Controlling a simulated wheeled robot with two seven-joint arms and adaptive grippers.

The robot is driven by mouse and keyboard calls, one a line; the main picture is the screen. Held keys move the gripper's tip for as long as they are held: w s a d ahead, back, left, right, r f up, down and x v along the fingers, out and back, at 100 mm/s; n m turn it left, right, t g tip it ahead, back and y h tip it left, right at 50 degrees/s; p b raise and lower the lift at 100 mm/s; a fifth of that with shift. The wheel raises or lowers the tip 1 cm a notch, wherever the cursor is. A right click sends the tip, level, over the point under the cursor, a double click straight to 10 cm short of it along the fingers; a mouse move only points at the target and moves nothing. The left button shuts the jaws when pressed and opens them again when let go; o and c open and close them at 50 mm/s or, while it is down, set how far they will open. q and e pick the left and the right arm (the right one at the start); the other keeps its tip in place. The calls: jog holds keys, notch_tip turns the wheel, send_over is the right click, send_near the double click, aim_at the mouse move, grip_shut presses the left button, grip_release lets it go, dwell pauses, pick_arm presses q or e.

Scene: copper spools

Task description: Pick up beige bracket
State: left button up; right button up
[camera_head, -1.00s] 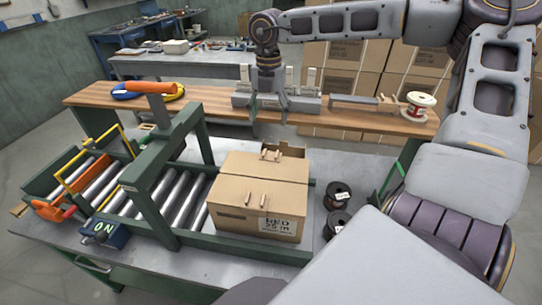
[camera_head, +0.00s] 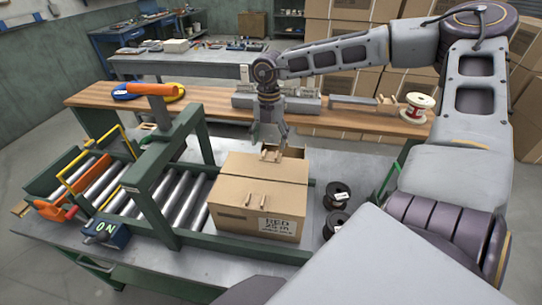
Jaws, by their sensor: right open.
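My right gripper (camera_head: 270,146) is open and points down at the back edge of a closed cardboard box (camera_head: 231,217). A small beige bracket-like piece (camera_head: 270,156) sits at that back edge, close under the fingertips; I cannot tell whether they touch it. Another beige piece (camera_head: 387,101) stands on the wooden bench (camera_head: 345,121) at the right. My left gripper is not in view.
The box rests on a roller conveyor (camera_head: 189,196) with a green frame (camera_head: 163,165). Two dark spools (camera_head: 336,195) stand right of the box. A red-and-white spool (camera_head: 416,107) is on the wooden bench. A blue ON switch box (camera_head: 107,233) is at the front left.

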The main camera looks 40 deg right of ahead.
aim_at(271, 156)
jog(key=shift+f, duration=0.1)
dwell(0.3)
jog(key=shift+s+d+f+p, duration=0.1)
jog(key=shift+f+p, duration=0.25)
jog(key=shift+f, duration=0.45)
jog(key=shift+s+d+f+p, duration=0.1)
jog(key=shift+f+p, duration=0.2)
jog(key=shift+f, duration=0.45)
jog(key=shift+w+f, duration=0.1)
jog(key=shift+f, duration=0.9)
jog(key=c, duration=1)
jog(key=shift+r, duration=0.15)
jog(key=shift+r+b, duration=0.85)
jog(key=shift+r, duration=8)
